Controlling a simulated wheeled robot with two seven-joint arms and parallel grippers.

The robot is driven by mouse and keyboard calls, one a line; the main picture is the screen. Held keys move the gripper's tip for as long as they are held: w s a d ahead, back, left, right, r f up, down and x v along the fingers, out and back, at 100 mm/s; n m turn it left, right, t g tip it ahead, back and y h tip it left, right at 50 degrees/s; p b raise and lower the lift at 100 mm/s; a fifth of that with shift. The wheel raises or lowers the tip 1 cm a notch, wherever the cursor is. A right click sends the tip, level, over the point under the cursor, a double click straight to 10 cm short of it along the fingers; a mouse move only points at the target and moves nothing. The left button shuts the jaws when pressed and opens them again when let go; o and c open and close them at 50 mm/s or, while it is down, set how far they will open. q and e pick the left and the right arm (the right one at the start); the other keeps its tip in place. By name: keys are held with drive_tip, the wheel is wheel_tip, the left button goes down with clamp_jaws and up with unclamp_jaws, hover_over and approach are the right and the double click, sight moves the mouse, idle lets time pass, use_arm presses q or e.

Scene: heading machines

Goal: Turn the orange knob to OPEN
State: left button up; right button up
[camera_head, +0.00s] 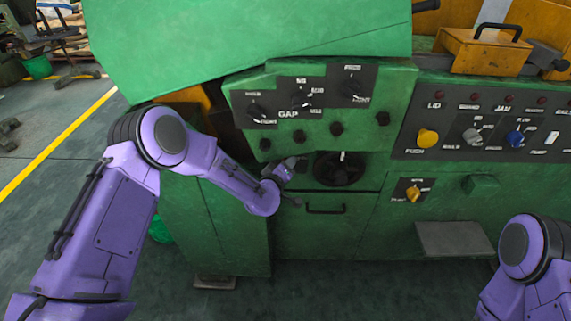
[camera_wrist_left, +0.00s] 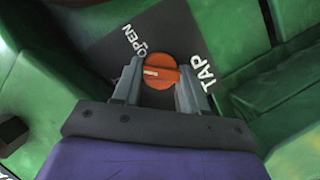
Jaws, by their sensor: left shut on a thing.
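The orange knob (camera_wrist_left: 161,73) sits on a dark plate (camera_wrist_left: 180,28) in the left wrist view. White lettering reads OPEN at its upper left and TAP at its right. The white mark on the knob points left in that view, not straight at the word OPEN. My left gripper (camera_wrist_left: 160,80) has one finger on each side of the knob and is shut on it. In the head view my left gripper (camera_head: 291,166) is against the green machine front, and I cannot make out this knob there. My right arm shows at the lower right; its gripper is out of view.
A black handwheel (camera_head: 339,169) is just right of my left gripper, with a drawer handle (camera_head: 325,209) below. Panels above carry black knobs.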

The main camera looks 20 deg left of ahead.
use_arm(q)
drive_tip(key=shift+w+d+r+m+g+y+p, duration=0.15)
drive_tip(key=shift+m+g+y+p, duration=0.45)
drive_tip(key=shift+m+y, duration=0.8)
drive_tip(key=shift+d+r+m+g+y+p, duration=0.15)
drive_tip(key=shift+m+g+y+p, duration=0.4)
drive_tip(key=shift+m, duration=1.45)
drive_tip(key=shift+y, duration=0.25)
drive_tip(key=o, duration=0.8)
drive_tip(key=shift+f, duration=0.1)
drive_tip(key=b+v, duration=0.1)
drive_tip(key=v, duration=0.9)
drive_tip(key=shift+s, duration=0.3)
